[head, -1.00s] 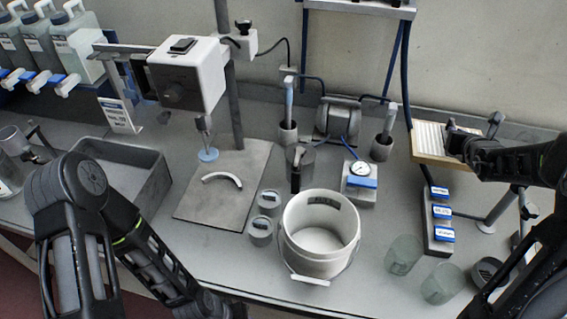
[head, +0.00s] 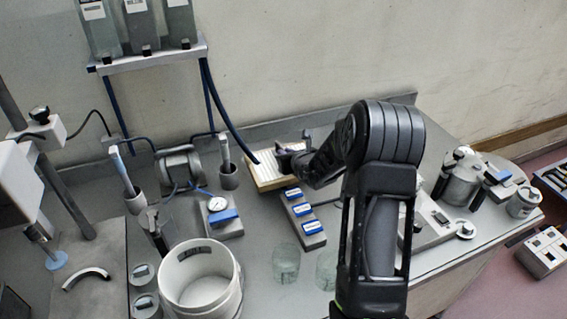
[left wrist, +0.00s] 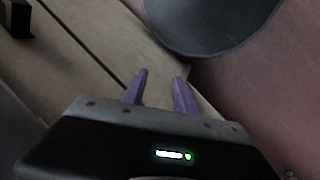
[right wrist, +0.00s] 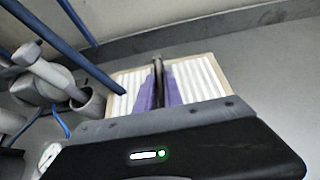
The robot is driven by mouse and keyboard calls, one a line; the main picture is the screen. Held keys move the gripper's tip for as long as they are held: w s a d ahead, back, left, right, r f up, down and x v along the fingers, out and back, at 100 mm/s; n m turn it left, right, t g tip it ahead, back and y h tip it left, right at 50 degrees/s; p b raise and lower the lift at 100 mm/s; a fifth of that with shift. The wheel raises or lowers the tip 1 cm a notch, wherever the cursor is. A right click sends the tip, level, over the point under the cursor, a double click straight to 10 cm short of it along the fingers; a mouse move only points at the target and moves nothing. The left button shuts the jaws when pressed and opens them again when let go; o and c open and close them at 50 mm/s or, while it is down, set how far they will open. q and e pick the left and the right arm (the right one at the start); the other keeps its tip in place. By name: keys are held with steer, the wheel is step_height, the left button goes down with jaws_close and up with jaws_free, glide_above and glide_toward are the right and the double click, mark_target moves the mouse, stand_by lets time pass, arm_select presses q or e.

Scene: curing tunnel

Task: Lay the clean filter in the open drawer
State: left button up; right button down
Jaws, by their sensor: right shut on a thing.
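The filter (head: 268,172) is a flat white pleated panel in a tan frame, at the back of the bench near the wall in the head view. My right gripper (head: 284,157) is at its right side in that view. In the right wrist view, the purple fingers (right wrist: 160,82) are shut on a dark bar at the middle of the filter (right wrist: 203,82). My left gripper shows only in the left wrist view (left wrist: 160,82); its purple fingers are apart with nothing between them. I cannot make out an open drawer in any view.
A labelled block (head: 302,220), gauge (head: 222,218), white bucket (head: 200,285) and glass beakers (head: 286,262) stand near the filter. A pot (head: 460,180) stands at right. The left wrist view shows tan panels and a dark handle (left wrist: 17,18).

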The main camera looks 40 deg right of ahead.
step_height(320, 180, down, 4)
steer(key=shift+f+p, duration=0.1)
steer(key=shift+p, duration=0.4)
steer(key=c, duration=1.9)
jaws_free()
steer(key=shift+f, duration=0.1)
steer(key=o, duration=0.4)
steer(key=shift+o, duration=0.2)
